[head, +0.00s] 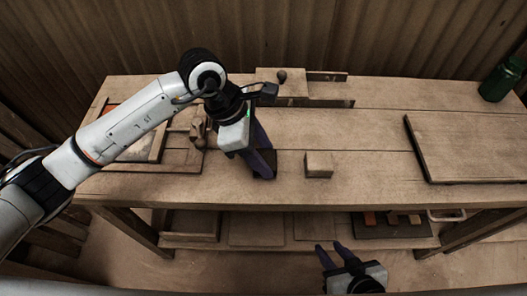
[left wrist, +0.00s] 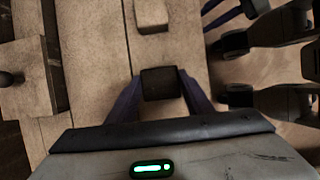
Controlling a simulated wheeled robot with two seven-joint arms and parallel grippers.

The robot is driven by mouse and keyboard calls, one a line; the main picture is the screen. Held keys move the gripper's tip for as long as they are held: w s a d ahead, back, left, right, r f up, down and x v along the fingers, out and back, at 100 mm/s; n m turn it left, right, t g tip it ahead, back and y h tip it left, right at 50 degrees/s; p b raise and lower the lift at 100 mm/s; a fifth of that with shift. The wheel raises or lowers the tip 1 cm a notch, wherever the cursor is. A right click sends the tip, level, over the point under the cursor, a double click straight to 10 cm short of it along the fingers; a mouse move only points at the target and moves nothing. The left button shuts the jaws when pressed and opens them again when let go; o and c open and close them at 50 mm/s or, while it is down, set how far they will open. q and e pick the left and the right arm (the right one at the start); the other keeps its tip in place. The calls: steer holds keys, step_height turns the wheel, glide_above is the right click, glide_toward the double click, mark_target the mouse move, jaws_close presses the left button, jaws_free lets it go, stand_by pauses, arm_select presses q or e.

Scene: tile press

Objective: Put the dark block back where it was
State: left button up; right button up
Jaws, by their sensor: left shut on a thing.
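My left gripper (head: 264,172) points down over the middle of the bench, left of a light wooden block (head: 319,165). In the left wrist view its purple fingers (left wrist: 161,85) are shut on the dark block (left wrist: 160,82), one on each side. In the head view the fingers mostly hide the dark block. I cannot tell whether it touches the bench top. The light block also shows in the left wrist view (left wrist: 151,15), apart from the dark one. My right gripper (head: 329,246) is low, in front of the bench, its fingers apart and empty.
A wooden press (head: 285,88) with a dark knob stands at the back. A framed tray (head: 150,140) lies at the left, partly behind my left arm. A flat board (head: 470,148) lies at the right, with a green bottle (head: 502,80) behind it. A lower shelf (head: 300,232) holds trays and reddish tiles.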

arm_select(q)
steer(key=shift+f, duration=0.15)
steer(key=shift+f, duration=0.15)
steer(key=o, duration=1.1)
steer(key=shift+r, duration=0.2)
steer(key=b+v, duration=0.1)
steer(key=v, duration=1.1)
